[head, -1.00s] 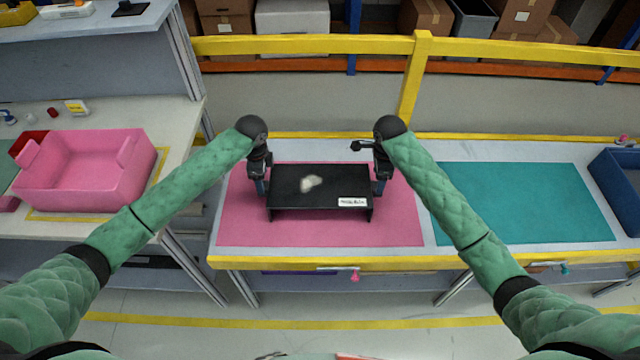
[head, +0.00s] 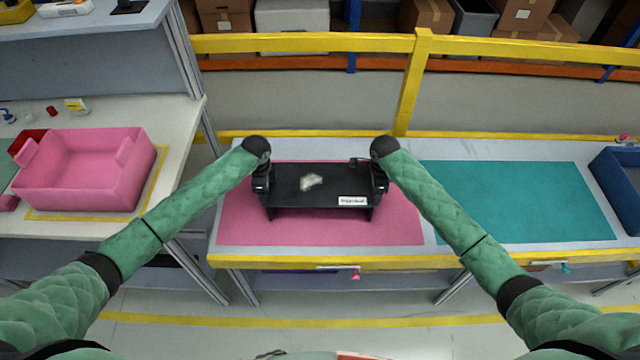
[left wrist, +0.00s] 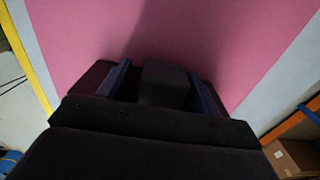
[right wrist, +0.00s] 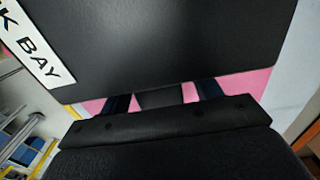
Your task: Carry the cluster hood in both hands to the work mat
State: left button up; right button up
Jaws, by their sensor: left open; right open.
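The cluster hood (head: 300,195) is a black shell with a white label and a pale patch on top. It stands on the pink mat (head: 240,228); a teal mat (head: 520,200) lies to the right. My left gripper (head: 264,198) is open at the hood's left end, my right gripper (head: 379,194) open at its right end. In the left wrist view the open fingers (left wrist: 165,88) flank a dark block over pink. In the right wrist view the hood (right wrist: 180,45) lies just beyond the open fingers (right wrist: 163,97). Whether the fingers touch the hood is hidden.
A pink bin (head: 85,175) stands on the left bench. A blue bin (head: 620,195) is at the far right of the table. A yellow rail (head: 310,45) runs behind the table. The teal mat is clear.

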pick_arm(q)
grip_shut()
pick_arm(e)
grip_shut()
pick_arm(q)
jog(key=shift+r, duration=0.1)
pick_arm(e)
jog(key=shift+r, duration=0.1)
